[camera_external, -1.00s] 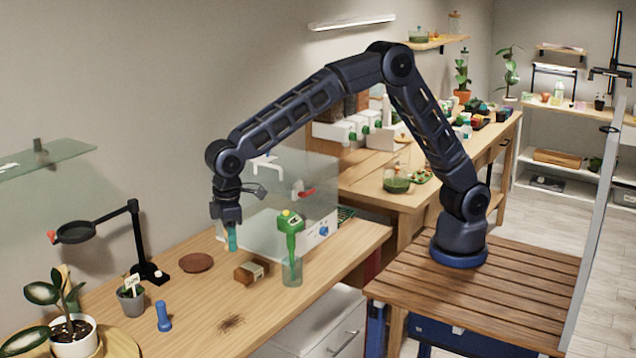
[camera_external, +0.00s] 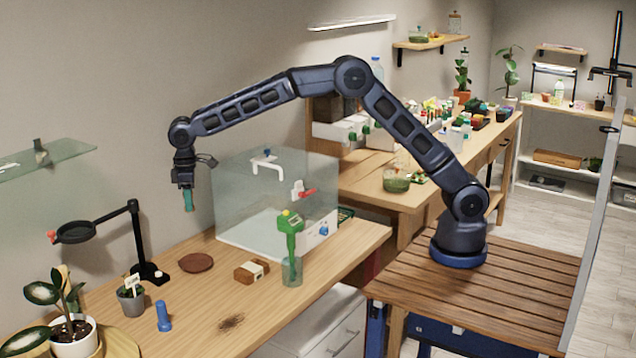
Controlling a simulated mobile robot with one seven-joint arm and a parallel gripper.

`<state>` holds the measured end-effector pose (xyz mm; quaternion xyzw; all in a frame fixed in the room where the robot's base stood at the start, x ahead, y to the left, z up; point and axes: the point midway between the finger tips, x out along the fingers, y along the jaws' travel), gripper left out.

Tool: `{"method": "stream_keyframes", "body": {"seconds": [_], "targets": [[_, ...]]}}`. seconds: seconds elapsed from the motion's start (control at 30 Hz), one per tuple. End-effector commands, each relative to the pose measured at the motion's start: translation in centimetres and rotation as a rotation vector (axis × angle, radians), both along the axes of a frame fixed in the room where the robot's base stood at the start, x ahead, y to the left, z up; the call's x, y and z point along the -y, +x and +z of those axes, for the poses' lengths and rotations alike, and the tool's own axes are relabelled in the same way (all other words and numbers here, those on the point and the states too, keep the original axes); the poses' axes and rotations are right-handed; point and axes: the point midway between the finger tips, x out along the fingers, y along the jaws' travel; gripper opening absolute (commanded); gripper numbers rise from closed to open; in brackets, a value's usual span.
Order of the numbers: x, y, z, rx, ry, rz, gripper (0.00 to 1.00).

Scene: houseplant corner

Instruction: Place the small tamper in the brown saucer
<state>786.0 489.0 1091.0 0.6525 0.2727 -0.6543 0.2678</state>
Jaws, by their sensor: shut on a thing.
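My gripper (camera_external: 186,187) is shut on a small teal cylinder, which I take to be the small tamper (camera_external: 188,202). It hangs upright, well above the table, and its top end is hidden between the fingers. The brown saucer (camera_external: 196,263) lies flat and empty on the wooden table. In the picture the tamper is above the saucer and slightly to its left. A larger blue tamper-like piece (camera_external: 164,318) stands on the table nearer the front.
A clear box (camera_external: 265,205) stands right of the saucer. A black stand with a magnifier (camera_external: 140,240) is on its left. A brown block (camera_external: 251,271), a glass with a green-topped tool (camera_external: 291,250) and a small grey pot (camera_external: 131,300) stand nearby. Dark soil (camera_external: 231,322) lies in front.

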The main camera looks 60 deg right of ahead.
Motion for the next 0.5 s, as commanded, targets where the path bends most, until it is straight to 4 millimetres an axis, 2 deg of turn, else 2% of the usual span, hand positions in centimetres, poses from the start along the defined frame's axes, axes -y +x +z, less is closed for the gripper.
{"method": "stream_keyframes", "body": {"seconds": [0.5], "targets": [[-0.1,-0.2,-11.2,-0.001,-0.001,0.001,0.07]]}}
